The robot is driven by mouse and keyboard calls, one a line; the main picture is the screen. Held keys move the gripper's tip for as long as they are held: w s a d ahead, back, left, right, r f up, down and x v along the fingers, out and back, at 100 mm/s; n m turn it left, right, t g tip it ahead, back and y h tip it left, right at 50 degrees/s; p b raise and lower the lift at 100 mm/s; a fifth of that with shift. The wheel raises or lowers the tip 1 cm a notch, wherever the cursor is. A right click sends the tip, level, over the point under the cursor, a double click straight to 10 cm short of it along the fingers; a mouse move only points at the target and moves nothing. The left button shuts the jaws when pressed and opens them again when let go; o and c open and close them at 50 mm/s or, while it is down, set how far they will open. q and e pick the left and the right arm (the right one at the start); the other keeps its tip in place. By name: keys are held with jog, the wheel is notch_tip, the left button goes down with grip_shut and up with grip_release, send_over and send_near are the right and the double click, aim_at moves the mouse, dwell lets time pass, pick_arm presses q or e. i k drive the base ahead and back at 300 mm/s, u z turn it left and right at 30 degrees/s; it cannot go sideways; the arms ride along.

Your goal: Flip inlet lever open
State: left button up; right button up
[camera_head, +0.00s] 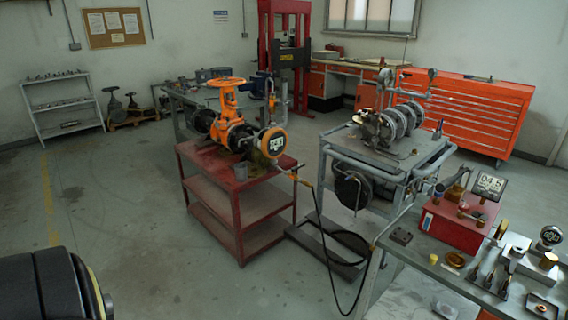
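An orange gate valve (230,130) with an orange handwheel (226,82) on top stands on a red cart (240,200) left of centre. A small yellow-orange fitting (293,173) sits at the cart's right edge, where a black hose (322,215) begins. The inlet lever is too small to pick out for certain, and its position cannot be told. Neither of my grippers is in view.
A grey frame cart (400,165) with metal pipework stands right of the red cart. The hose loops down to the floor between them. A bench (415,262) with a red box (460,222) and small parts fills the lower right.

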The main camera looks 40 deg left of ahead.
aim_at(293, 169)
jog(key=u, duration=0.85)
jog(key=i, duration=0.75)
jog(key=u, duration=0.75)
jog(key=i, duration=0.85)
jog(key=z, duration=0.2)
